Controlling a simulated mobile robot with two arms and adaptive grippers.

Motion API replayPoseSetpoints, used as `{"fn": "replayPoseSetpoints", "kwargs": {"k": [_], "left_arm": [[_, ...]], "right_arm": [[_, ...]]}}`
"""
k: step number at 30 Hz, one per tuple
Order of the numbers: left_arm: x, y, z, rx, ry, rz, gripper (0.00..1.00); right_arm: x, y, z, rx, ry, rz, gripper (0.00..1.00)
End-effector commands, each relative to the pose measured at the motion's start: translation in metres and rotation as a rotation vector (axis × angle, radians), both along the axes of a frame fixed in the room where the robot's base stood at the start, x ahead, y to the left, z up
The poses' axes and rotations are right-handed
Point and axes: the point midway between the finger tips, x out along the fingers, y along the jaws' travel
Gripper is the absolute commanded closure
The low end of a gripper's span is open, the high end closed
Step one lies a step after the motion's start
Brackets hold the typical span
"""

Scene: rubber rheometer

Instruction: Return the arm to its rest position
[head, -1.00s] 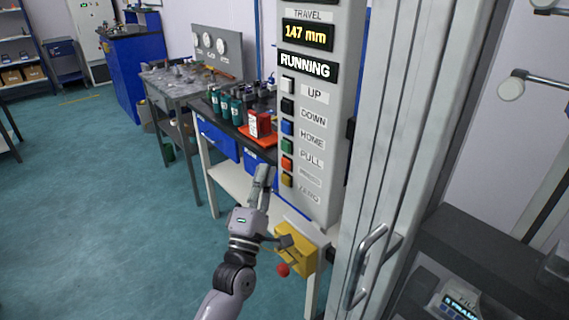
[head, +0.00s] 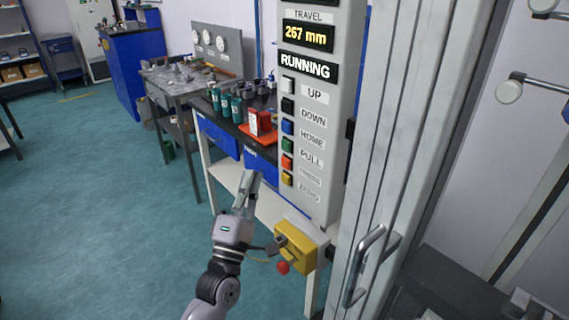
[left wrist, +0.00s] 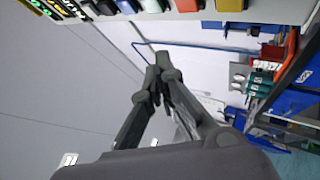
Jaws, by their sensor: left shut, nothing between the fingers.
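My left gripper (head: 246,189) is in the lower middle of the head view, pointing up, left of the control panel (head: 310,125) and apart from it. In the left wrist view the fingers of the left gripper (left wrist: 160,75) meet at the tips, shut and empty. The panel has a column of coloured buttons, a lit display (head: 308,36) reading 267 mm under TRAVEL, and a RUNNING sign (head: 307,67). The buttons show along the top edge of the left wrist view. My right gripper is in neither view.
A yellow box (head: 296,248) with a red knob sits below the panel, close to my left arm. Behind stands a bench with teal bottles and a red tray (head: 258,137). A metal frame with a door handle (head: 366,262) is on the right. The floor at left is clear.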

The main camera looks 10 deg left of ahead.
Motion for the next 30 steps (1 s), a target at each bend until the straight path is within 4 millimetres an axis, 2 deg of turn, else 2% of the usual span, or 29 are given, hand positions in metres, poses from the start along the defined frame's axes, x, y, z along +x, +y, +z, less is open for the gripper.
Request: {"fn": "replayPoseSetpoints", "kwargs": {"k": [4, 7, 11, 14, 17, 22, 25, 30], "left_arm": [[-0.001, -0.004, -0.007, 0.038, 0.031, 0.001, 1.00], [-0.005, -0.016, -0.026, 0.156, 0.116, 0.001, 1.00], [-0.020, -0.037, -0.072, 0.430, 0.294, -0.008, 1.00], [-0.041, -0.047, -0.114, 0.673, 0.438, -0.033, 1.00], [-0.070, -0.051, -0.155, 0.917, 0.574, -0.076, 1.00], [-0.136, -0.041, -0.216, 1.314, 0.786, -0.199, 1.00], [-0.176, -0.029, -0.240, 1.503, 0.887, -0.290, 1.00], [-0.233, -0.010, -0.262, 1.724, 1.003, -0.437, 1.00]], "right_arm": [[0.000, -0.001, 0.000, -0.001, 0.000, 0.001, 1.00], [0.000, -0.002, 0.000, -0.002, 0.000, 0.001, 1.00], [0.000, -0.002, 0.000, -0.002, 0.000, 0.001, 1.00], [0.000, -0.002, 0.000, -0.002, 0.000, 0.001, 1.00], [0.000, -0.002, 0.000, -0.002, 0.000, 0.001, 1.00], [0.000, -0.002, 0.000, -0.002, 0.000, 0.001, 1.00], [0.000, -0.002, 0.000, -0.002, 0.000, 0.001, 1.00], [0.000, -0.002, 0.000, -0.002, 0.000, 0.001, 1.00]]}}
